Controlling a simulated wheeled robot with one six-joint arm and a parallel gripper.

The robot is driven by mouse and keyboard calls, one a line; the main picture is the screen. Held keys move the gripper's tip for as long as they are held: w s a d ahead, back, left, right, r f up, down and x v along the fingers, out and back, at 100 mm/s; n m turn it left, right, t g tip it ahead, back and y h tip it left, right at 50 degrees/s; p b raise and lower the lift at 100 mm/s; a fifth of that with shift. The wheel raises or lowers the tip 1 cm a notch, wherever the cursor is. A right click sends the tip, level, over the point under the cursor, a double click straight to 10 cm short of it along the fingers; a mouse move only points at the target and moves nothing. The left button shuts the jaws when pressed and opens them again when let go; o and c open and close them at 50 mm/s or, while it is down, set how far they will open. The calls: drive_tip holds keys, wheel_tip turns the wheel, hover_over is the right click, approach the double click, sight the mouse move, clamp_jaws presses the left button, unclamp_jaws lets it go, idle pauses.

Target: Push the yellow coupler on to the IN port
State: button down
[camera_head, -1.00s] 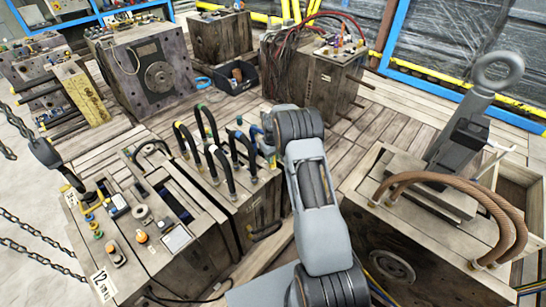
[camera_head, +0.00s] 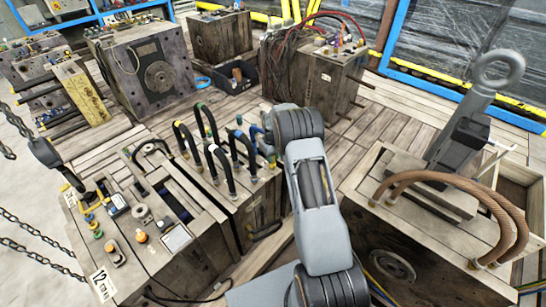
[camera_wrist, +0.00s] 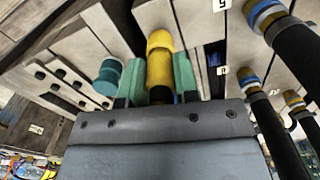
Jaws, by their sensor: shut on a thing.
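In the wrist view, the yellow coupler (camera_wrist: 160,44) is held between the two green pads of my gripper (camera_wrist: 161,75), which is shut on it. The coupler's far end is against or very near a pale block face; I cannot tell if it is seated. A port under it is hidden, and no IN label can be read. A teal fitting (camera_wrist: 107,78) is just left of the left pad. In the head view my gripper is mostly hidden behind my arm, by the hose-fitted mould block (camera_head: 262,205).
Black hoses with blue and tan collars (camera_wrist: 264,12) stand close on the right in the wrist view. In the head view, a block with brown hoses (camera_head: 405,240) stands right of my arm. Chains (camera_head: 35,253) hang at left. Plank floor (camera_head: 390,125) is clear behind.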

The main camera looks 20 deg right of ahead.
drive_tip(key=c, duration=0.8)
unclamp_jaws()
wheel_tip(320, 180, up, 14)
drive_tip(key=shift+f+p, duration=0.15)
drive_tip(key=shift+p, duration=0.35)
